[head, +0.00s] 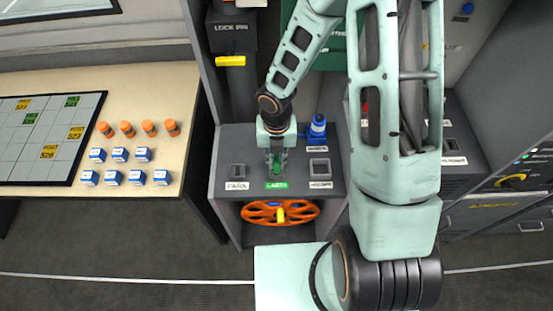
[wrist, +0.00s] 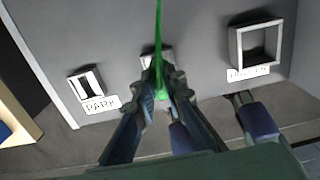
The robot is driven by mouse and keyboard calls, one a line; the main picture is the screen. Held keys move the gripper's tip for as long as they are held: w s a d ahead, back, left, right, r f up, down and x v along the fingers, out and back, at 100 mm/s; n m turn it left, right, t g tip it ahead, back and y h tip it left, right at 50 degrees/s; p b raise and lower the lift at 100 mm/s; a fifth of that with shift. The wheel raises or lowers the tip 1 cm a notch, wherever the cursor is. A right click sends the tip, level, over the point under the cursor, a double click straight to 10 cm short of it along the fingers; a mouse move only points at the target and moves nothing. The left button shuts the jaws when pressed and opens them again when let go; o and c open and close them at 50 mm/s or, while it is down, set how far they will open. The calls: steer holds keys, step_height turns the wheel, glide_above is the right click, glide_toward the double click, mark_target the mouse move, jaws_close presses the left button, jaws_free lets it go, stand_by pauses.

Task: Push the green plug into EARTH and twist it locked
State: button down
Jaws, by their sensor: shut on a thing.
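The green plug (head: 277,168) is in my gripper (head: 277,160) at the middle of the grey panel, just above the green EARTH label (head: 277,185). In the wrist view, my gripper (wrist: 162,88) is shut on the green plug (wrist: 160,92), and a thin green strip rises from it. The rim of the middle socket (wrist: 148,55) shows partly behind the fingers. The fingers hide most of the socket, so I cannot tell how deep the plug sits or how it is turned.
Framed sockets stand to the left (head: 238,171) and right (head: 319,166). A blue plug (head: 317,130) stands at the panel's back right. An orange wheel (head: 280,212) is below the panel's front edge. A table (head: 120,60) with orange and blue pieces is at left.

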steer(key=shift+f+b, duration=0.6)
steer(key=shift+f, duration=0.25)
stand_by(0.6)
steer(key=m+b, duration=0.1)
steer(key=m, duration=0.3)
steer(key=shift+f+m+b, duration=0.15)
steer(key=shift+m+b, duration=0.3)
steer(key=shift+m, duration=0.55)
steer(key=shift+s+m, duration=0.1)
steer(key=shift+m, duration=0.9)
